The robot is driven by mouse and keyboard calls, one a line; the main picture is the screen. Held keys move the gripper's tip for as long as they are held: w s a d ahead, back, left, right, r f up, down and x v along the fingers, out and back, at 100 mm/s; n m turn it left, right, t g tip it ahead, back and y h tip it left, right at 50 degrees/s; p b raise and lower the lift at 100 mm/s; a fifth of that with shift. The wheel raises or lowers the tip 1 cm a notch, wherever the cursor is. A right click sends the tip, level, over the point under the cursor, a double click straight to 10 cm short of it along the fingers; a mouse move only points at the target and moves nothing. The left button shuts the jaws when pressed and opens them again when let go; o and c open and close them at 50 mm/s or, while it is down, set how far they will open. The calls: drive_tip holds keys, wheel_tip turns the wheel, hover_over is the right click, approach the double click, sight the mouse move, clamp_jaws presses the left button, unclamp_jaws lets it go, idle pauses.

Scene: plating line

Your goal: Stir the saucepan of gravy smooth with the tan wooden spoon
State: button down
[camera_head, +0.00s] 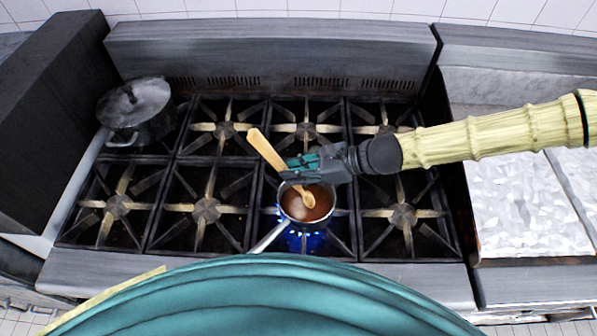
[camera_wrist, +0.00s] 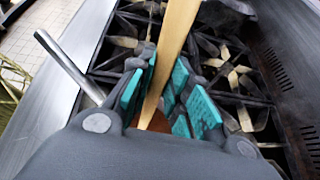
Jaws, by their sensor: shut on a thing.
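The tan wooden spoon (camera_head: 265,149) is held tilted in my gripper (camera_head: 304,165), which is shut on its handle. The spoon's bowl end rests down in the brown gravy (camera_head: 315,203), with the handle's top leaning up and to the left. The gravy is in a saucepan (camera_head: 331,211) on a front burner with a blue flame lit beneath; its handle (camera_head: 268,238) points toward the front left. In the wrist view, the spoon (camera_wrist: 176,40) runs between the teal finger pads (camera_wrist: 165,92), and the saucepan handle (camera_wrist: 68,66) shows at left. The gripper hides most of the pan there.
A lidded grey pot (camera_head: 137,112) stands at the stove's back left. The other burners (camera_head: 205,210) are bare. A raised back panel (camera_head: 270,50) runs behind the stove, a dark wall (camera_head: 50,115) stands at left, and a metal counter (camera_head: 525,205) lies at right.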

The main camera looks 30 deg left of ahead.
sight(273, 153)
drive_tip(key=shift+s+a+r, duration=0.2)
drive_tip(key=shift+a+r, duration=0.35)
drive_tip(key=shift+r, duration=0.6)
drive_tip(key=shift+s+a+r, duration=0.25)
drive_tip(key=shift+a+r, duration=0.35)
drive_tip(key=shift+r, duration=0.5)
drive_tip(key=shift+s+a+r, duration=0.2)
drive_tip(key=shift+a+r, duration=0.35)
drive_tip(key=shift+r, duration=0.6)
drive_tip(key=shift+r, duration=0.1)
drive_tip(key=shift+r, duration=1.9)
drive_tip(key=shift+d, duration=0.1)
